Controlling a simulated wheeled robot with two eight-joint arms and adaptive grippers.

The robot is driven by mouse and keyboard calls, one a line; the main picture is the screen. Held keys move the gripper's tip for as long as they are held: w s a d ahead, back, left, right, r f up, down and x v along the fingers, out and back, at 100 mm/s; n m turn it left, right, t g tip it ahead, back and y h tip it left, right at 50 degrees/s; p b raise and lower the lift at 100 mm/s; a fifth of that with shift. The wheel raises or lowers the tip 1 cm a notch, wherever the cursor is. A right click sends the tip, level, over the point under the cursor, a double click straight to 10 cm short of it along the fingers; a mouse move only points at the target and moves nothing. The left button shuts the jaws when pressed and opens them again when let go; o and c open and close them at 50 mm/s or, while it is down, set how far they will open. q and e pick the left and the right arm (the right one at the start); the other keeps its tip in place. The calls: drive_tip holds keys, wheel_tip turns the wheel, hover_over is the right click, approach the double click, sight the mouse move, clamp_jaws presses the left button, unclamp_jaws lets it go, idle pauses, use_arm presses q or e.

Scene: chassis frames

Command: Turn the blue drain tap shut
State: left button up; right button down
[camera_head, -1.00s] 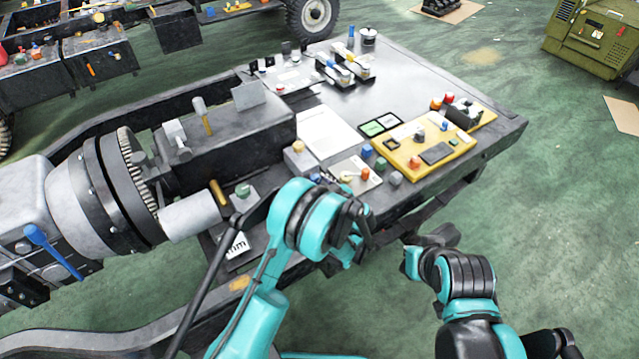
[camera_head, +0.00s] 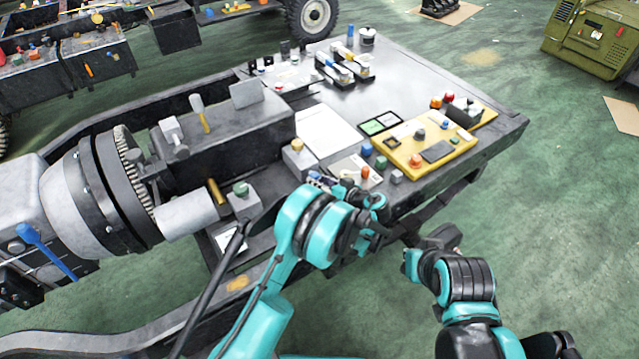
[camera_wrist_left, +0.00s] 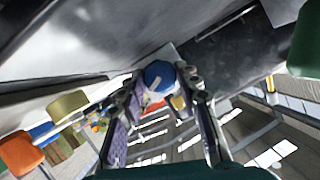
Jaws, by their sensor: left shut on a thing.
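A round blue knob (camera_wrist_left: 160,76) with a pale mark, which I take for the drain tap, sits between the fingertips of my left gripper (camera_wrist_left: 158,92) in the left wrist view. The two fingers press on it from both sides. In the head view my left gripper (camera_head: 366,208) is at the near edge of the bench, largely hidden behind its own arm links; the knob cannot be made out there. A separate blue lever (camera_head: 48,250) is at the far left on the machinery. My right arm's end (camera_head: 428,255) hangs off the bench's near side; its jaws are unclear.
The grey bench (camera_head: 425,85) holds a yellow panel (camera_head: 425,150), a white sheet (camera_head: 325,130) and several coloured buttons near my left gripper. A green-capped block (camera_head: 242,200) stands left of my left arm.

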use_arm(q)
drive_tip(key=shift+m, duration=0.5)
drive_tip(key=o, duration=1.2)
drive_tip(key=shift+c, duration=0.2)
drive_tip(key=shift+v, duration=3.7)
drive_tip(key=shift+w+d, duration=0.15)
